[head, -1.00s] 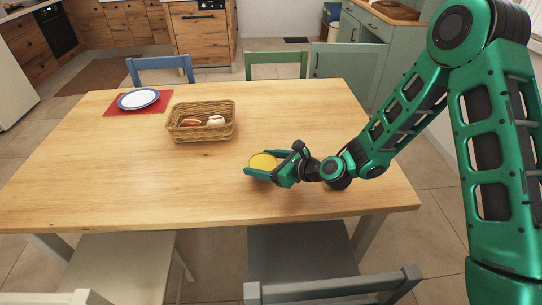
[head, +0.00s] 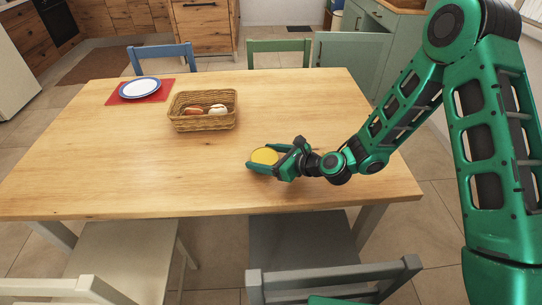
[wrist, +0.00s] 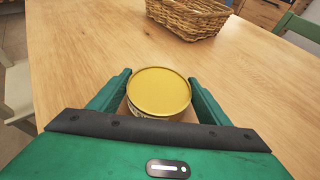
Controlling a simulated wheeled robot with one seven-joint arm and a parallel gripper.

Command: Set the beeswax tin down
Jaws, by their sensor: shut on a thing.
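The beeswax tin is a round tin with a yellow lid (head: 265,156), between the two fingers of my gripper (head: 264,160). In the wrist view the tin (wrist: 159,92) stands upright with its lid up, and the green fingers of my gripper (wrist: 158,95) press its left and right sides. My gripper is shut on it, low over the right front part of the wooden table (head: 130,180). I cannot tell whether the tin's base touches the table top; its underside is hidden.
A wicker basket (head: 203,122) holding bread-like items stands behind the tin. A white plate with a blue rim (head: 139,88) lies on a red mat (head: 167,88) at the back left.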

